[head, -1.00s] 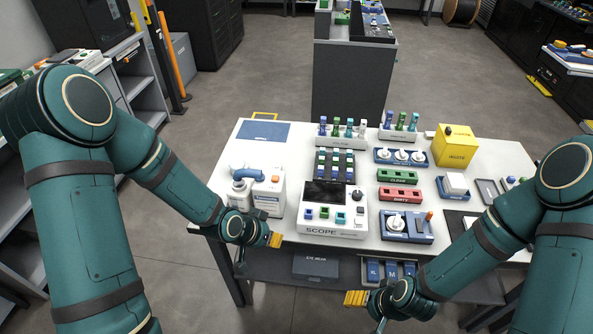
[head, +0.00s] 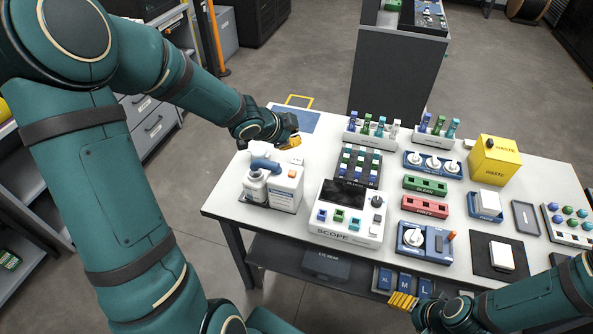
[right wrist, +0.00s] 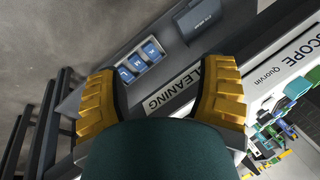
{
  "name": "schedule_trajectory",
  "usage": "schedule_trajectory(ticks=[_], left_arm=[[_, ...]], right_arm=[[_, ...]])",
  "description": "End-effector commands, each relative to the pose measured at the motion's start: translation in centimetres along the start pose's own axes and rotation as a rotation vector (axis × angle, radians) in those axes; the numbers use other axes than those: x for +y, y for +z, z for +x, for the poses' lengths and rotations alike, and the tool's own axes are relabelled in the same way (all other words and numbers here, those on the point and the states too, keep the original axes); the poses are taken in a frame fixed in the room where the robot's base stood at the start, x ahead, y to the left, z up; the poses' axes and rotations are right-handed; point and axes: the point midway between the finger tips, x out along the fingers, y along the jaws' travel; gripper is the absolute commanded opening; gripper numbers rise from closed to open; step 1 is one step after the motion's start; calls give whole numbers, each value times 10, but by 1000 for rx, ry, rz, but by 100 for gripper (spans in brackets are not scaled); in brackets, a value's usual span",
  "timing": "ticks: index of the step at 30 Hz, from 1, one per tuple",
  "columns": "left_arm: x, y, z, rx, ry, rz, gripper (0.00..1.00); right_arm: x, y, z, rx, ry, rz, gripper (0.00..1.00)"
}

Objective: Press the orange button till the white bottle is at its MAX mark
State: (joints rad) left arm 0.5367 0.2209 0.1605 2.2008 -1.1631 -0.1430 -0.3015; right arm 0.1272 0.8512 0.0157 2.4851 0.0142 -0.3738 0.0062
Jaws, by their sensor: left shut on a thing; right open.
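The white dispenser canister (head: 285,194) stands at the table's left end, with the orange button (head: 292,173) on its upper right. The white bottle (head: 254,187) stands upright at its left front, below a blue spout piece (head: 265,164). The bottle's MAX mark and liquid level are too small to read. My left gripper (head: 293,143) is just behind and above the canister, apart from the button. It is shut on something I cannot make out. My right gripper (head: 403,300) is open and empty before the table's front edge; its spread yellow fingers show in the right wrist view (right wrist: 160,95).
The SCOPE unit (head: 345,225) stands right of the canister. Green (head: 425,186) and red (head: 424,207) trays, a blue fixture (head: 425,243) and a yellow waste box (head: 495,158) fill the table further right. A lower shelf (head: 290,256) runs under the front edge.

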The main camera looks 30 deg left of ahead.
Motion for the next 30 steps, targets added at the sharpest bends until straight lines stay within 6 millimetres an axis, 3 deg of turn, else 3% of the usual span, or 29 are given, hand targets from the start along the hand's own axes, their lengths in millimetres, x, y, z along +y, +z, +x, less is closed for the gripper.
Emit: schedule_trajectory(ticks=[11, 30], left_arm=[[5, 4, 6, 1, 1, -2, 0], [40, 39, 55, 1, 1, -3, 0]], right_arm=[[3, 3, 8, -6, -1, -2, 70], [27, 27, 72, -49, -5, -17, 70]])
